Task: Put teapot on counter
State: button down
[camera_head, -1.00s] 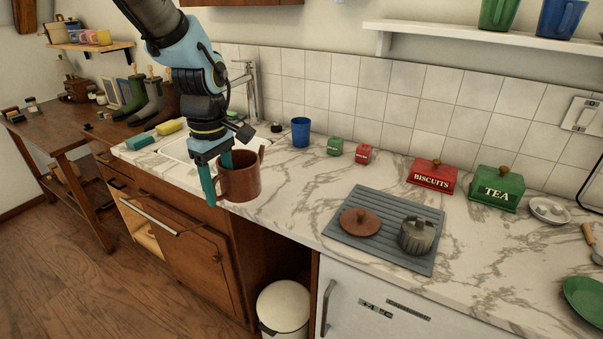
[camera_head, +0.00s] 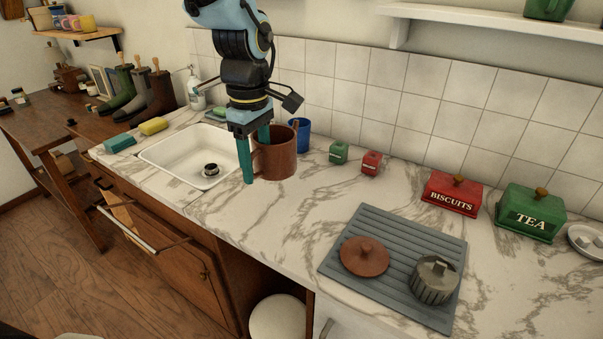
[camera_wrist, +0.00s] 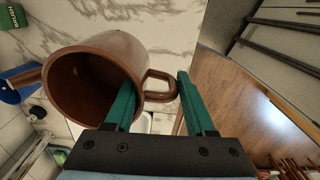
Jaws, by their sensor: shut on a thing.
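The brown teapot (camera_head: 280,158) is upright, with its top open, over the counter (camera_head: 240,205) just right of the sink. It is at or slightly above the marble; contact is unclear. My gripper (camera_head: 254,162) points down and is shut on the teapot's handle side. A brown lid (camera_head: 364,255) lies on the grey ribbed mat (camera_head: 350,225).
A blue cup (camera_head: 302,133) stands close behind the teapot. The white sink (camera_head: 165,155) is to its left. Green (camera_head: 339,152) and red (camera_head: 371,162) small boxes are to its right. Marble in front of the teapot is clear.

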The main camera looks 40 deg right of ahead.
jog(key=shift+w+d+f, duration=0.15)
jog(key=shift+f, duration=0.1)
notch_tip(320, 180, down, 9)
jog(key=shift+f+p, duration=0.2)
jog(key=shift+p, duration=1.05)
jog(key=shift+f, duration=0.1)
jog(key=shift+c, duration=1.2)
grip_release()
notch_tip(320, 180, up, 12)
jog(key=shift+r+b, duration=0.15)
jog(key=shift+b, duration=0.95)
